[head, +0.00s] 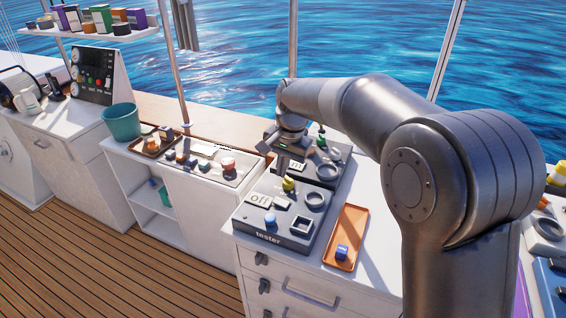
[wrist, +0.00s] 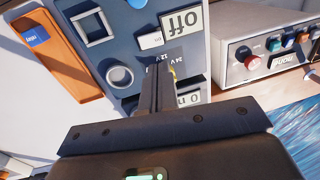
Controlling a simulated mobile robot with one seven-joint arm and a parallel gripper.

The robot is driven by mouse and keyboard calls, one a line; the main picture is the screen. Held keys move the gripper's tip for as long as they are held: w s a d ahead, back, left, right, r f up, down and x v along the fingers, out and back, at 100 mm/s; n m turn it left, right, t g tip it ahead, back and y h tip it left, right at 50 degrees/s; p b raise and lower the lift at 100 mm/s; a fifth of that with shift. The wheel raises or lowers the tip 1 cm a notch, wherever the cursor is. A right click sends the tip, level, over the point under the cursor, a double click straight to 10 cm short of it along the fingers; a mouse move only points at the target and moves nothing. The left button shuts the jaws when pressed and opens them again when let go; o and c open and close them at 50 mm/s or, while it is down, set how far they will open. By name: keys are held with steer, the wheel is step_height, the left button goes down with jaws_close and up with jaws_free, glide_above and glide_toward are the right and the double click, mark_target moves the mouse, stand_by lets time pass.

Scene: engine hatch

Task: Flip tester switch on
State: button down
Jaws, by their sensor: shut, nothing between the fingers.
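The tester (head: 262,238) is a dark grey box with its name on the front, on the white cabinet at centre. Its top holds an "Off" plate (head: 260,199), a yellow-tipped piece (head: 289,184), a blue knob (head: 270,219), a square frame and a ring. My gripper (head: 284,166) is shut and empty, pointing down at the back of the tester top, close to the yellow piece. In the wrist view, my fingers (wrist: 161,72) partly hide a yellow bit beside them and the "On" plate (wrist: 190,99); the "Off" plate (wrist: 181,20) is clear. Contact cannot be told.
A similar dark box (head: 342,158) stands behind the tester. An orange tray (head: 347,222) with a blue cube (head: 342,252) lies to the right. A panel with coloured knobs (head: 205,172) and a teal bucket (head: 121,121) stand to the left.

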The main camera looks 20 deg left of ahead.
mark_target(276, 199)
steer(key=f, duration=0.3)
steer(key=a+f, duration=0.1)
steer(key=f, duration=0.5)
steer(key=shift+a+f, duration=0.15)
steer(key=shift+a, duration=0.1)
steer(key=shift+a+f+h, duration=0.1)
steer(key=shift+f+h, duration=0.15)
steer(key=shift+h, duration=0.05)
steer(key=shift+d+r, duration=0.25)
steer(key=shift+d, duration=0.55)
